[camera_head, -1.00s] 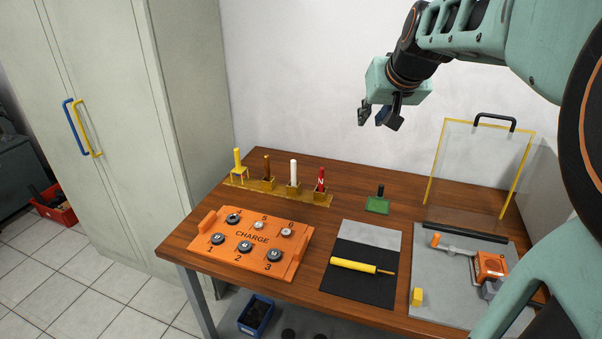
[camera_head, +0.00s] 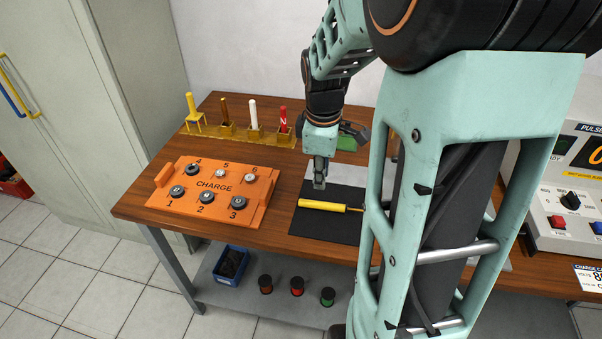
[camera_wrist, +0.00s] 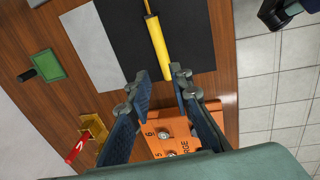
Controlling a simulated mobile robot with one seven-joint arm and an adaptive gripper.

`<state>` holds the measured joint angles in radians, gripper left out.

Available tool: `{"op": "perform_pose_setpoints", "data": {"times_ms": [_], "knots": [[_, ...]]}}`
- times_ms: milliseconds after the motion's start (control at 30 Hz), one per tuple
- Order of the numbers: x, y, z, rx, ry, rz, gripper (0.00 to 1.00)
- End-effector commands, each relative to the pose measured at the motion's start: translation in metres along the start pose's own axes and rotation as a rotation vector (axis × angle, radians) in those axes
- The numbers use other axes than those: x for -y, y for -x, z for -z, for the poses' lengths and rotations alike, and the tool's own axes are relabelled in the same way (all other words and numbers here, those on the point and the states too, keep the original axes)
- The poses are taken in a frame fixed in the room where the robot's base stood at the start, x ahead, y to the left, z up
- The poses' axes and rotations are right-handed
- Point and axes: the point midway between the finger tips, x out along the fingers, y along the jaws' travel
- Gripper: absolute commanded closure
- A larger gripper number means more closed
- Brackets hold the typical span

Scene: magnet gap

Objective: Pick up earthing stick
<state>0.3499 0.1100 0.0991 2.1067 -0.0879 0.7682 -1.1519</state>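A yellow stick with a thin brass-coloured end, which looks like the earthing stick (camera_head: 322,206), lies flat on a black mat (camera_head: 330,228). It also shows in the wrist view (camera_wrist: 158,45), running between and beyond my fingertips. My gripper (camera_head: 319,181) is above the mat, near the left part of the stick. I cannot tell the exact height above the stick, and my arm hides part of the thin end in the head view.
An orange CHARGE tray (camera_head: 160,181) with several dark and metal discs sits to the left. Behind stands a brass rack (camera_head: 227,134) with several upright coloured tools. A green block (camera_wrist: 48,65) lies beyond the mat. An instrument panel (camera_head: 565,195) stands at the right.

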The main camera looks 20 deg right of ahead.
Motion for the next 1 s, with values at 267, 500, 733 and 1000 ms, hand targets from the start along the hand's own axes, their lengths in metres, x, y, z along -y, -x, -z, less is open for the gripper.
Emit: {"op": "perform_pose_setpoints", "data": {"times_ms": [267, 500, 733, 1000], "knots": [[0.007, -0.038, -0.002, 0.006, 0.028, 0.018, 0.80], [0.005, -0.061, -0.002, 0.006, 0.027, 0.014, 0.80], [0.005, -0.091, -0.006, 0.006, 0.025, 0.016, 0.80], [0.004, -0.113, -0.006, 0.005, 0.026, 0.012, 0.80]]}}
